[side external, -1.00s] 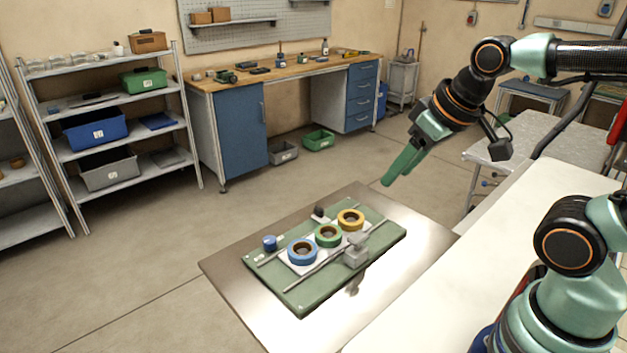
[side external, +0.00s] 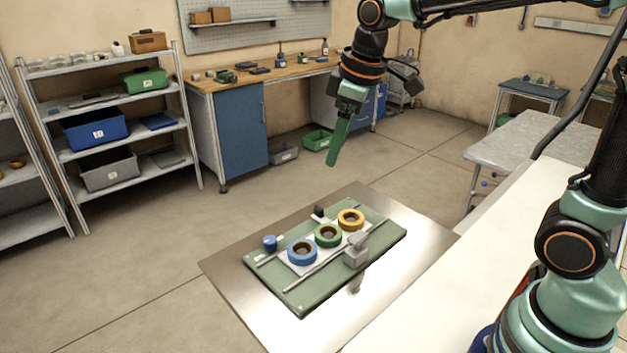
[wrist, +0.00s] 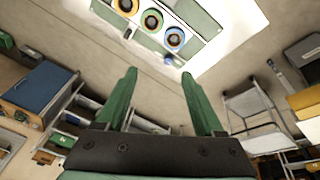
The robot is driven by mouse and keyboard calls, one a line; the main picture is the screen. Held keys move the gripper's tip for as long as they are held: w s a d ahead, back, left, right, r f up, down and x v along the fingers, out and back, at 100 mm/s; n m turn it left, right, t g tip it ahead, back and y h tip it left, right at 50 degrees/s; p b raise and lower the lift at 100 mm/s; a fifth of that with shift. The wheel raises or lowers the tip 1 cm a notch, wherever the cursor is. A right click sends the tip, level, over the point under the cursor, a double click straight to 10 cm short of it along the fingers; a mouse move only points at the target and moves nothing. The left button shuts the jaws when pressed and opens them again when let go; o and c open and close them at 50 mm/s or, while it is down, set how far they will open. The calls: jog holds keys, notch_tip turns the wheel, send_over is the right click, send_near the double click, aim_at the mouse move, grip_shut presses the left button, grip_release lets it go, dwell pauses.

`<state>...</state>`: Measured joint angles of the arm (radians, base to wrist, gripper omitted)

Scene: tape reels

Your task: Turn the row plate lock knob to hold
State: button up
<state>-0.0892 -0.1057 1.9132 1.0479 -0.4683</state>
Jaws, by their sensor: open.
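A pale row plate (side external: 313,264) lies on a green board (side external: 300,298) and carries a blue reel (side external: 291,254), a green reel (side external: 318,238) and a yellow reel (side external: 342,222). A small dark knob-like piece (side external: 318,211) stands behind the row, and a blue cylinder (side external: 269,243) stands at its left. A grey block with a lever (side external: 356,254) stands in front. I cannot tell for sure which is the lock knob, or its setting. My gripper (side external: 332,163) is open and empty, pointing down, well above and behind the board. Its two green fingers (wrist: 159,73) are apart in the wrist view.
The board sits on a metal table (side external: 235,280) with bare margins. Thin rails (side external: 305,280) run along the reel row. A workbench (side external: 240,130) and shelves (side external: 120,120) stand far back. The air between my gripper and the board looks clear.

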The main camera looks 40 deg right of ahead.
jog(key=w+a+f+n+g, duration=0.2)
jog(key=w+a+f+n, duration=0.25)
jog(key=w, duration=0.35)
jog(key=n+g, duration=0.1)
jog(key=n, duration=0.3)
send_near(270, 239)
notch_tip(270, 239, down, 8)
jog(key=shift+w+a+f, duration=0.1)
jog(key=shift+a+f, duration=0.05)
jog(key=shift+f, duration=0.1)
grip_shut()
